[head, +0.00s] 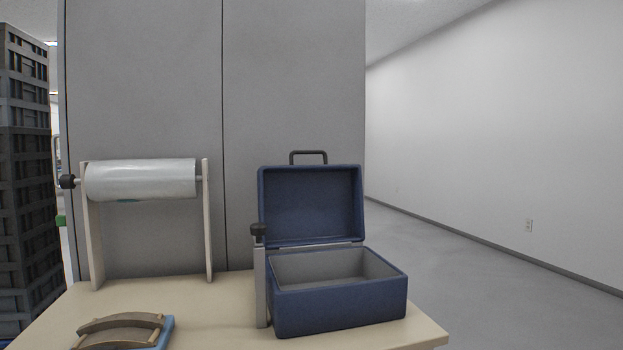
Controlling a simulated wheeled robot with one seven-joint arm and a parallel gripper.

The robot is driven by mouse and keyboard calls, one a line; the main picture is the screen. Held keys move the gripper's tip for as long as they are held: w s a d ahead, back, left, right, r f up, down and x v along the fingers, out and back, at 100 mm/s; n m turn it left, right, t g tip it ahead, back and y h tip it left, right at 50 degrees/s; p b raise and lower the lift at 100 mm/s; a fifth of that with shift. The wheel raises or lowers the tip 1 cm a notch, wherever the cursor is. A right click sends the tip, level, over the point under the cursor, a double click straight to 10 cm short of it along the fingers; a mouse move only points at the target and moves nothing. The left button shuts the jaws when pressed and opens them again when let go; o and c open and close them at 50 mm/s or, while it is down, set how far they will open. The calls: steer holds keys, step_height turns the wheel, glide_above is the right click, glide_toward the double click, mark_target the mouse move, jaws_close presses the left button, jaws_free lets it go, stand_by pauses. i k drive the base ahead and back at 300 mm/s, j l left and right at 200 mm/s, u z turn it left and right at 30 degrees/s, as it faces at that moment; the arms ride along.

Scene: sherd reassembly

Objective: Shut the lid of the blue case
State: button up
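The blue case (342,305) stands on the right part of the table, near its right edge. Its lid (311,205) is open and stands upright at the back, with a dark handle (308,156) on its top edge. The grey inside of the case shows, and the part I can see looks empty. My gripper is not in the head view.
A pale table (222,316) bears a roll of clear film (141,180) on a wooden stand. A metal post with a dark knob (258,229) stands close to the case's left side. Curved brown pieces (120,322) lie front left. Dark crates (24,190) are stacked at left.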

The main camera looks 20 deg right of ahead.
mark_target(299, 205)
steer(key=l+z, duration=0.35)
steer(key=i+l+z, duration=0.1)
steer(key=l+z, duration=0.25)
steer(key=i+l+z, duration=0.15)
steer(key=l+z, duration=0.25)
steer(key=i+l+z, duration=0.25)
steer(key=i+l, duration=0.15)
steer(key=i+l+z, duration=0.3)
steer(key=i+l+u, duration=0.1)
steer(key=i+u, duration=0.35)
steer(key=i+l+u, duration=0.25)
steer(key=i+u, duration=0.35)
steer(key=u, duration=0.25)
steer(key=i+u, duration=0.2)
steer(key=u, duration=0.25)
steer(key=i+l+u, duration=0.1)
steer(key=u, duration=0.35)
steer(key=i+l+u, duration=0.2)
steer(key=u, duration=0.25)
steer(key=i+l+u, duration=0.25)
steer(key=u, duration=0.25)
